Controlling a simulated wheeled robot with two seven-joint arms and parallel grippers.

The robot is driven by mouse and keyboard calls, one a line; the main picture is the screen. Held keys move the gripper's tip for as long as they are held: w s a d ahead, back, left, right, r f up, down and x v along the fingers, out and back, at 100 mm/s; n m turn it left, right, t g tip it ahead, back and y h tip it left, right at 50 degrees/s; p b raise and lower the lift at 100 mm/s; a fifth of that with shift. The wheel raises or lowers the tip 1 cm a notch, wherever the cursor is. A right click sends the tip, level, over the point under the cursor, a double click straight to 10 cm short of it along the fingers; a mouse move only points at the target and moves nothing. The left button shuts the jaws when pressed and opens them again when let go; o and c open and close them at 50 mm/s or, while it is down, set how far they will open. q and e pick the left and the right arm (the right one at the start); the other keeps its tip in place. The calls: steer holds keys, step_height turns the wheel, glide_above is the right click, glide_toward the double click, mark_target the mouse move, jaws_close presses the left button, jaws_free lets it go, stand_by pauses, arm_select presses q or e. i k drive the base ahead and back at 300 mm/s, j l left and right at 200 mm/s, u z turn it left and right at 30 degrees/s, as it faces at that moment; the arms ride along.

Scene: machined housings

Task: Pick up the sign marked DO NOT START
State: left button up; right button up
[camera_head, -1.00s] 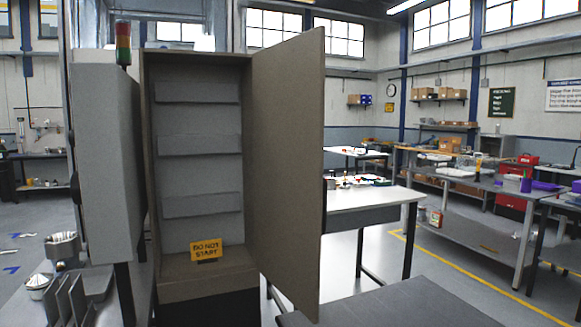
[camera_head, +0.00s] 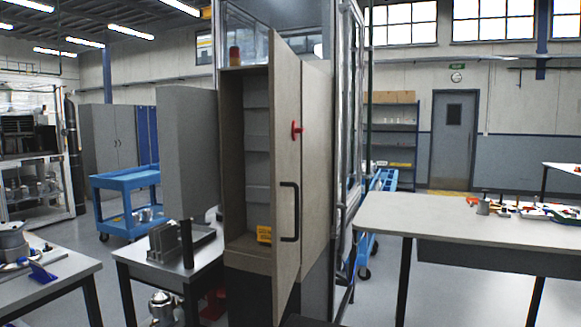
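The yellow DO NOT START sign (camera_head: 264,234) stands on the floor of the grey cabinet (camera_head: 246,254), low in its opening. Its right part is hidden by the open cabinet door, and its lettering is too small to read from here. The door (camera_head: 286,170) stands swung out toward me, showing its black handle (camera_head: 290,211) and a red knob (camera_head: 296,130). Neither of my grippers shows in the head view.
A table with a metal rack (camera_head: 181,243) stands left of the cabinet. A worktable (camera_head: 450,215) with small parts is at right, and another table (camera_head: 45,280) is at the lower left. A blue cart (camera_head: 125,178) stands behind. Floor shows between the tables.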

mark_target(264, 234)
steer(key=k+l, duration=0.1)
steer(key=l, duration=0.15)
steer(key=k+l+u, duration=0.1)
steer(key=l, duration=0.15)
steer(key=j+z, duration=0.2)
steer(key=j, duration=0.7)
steer(key=j+z, duration=0.25)
steer(key=j, duration=0.65)
steer(key=i+j, duration=0.2)
steer(key=j, duration=0.15)
steer(key=i+j+z, duration=0.1)
steer(key=j, duration=0.3)
steer(key=i+j, duration=0.3)
steer(key=i+j+z, duration=0.1)
steer(key=j, duration=0.35)
steer(key=i+j, duration=0.3)
steer(key=j+z, duration=0.05)
steer(key=j, duration=0.05)
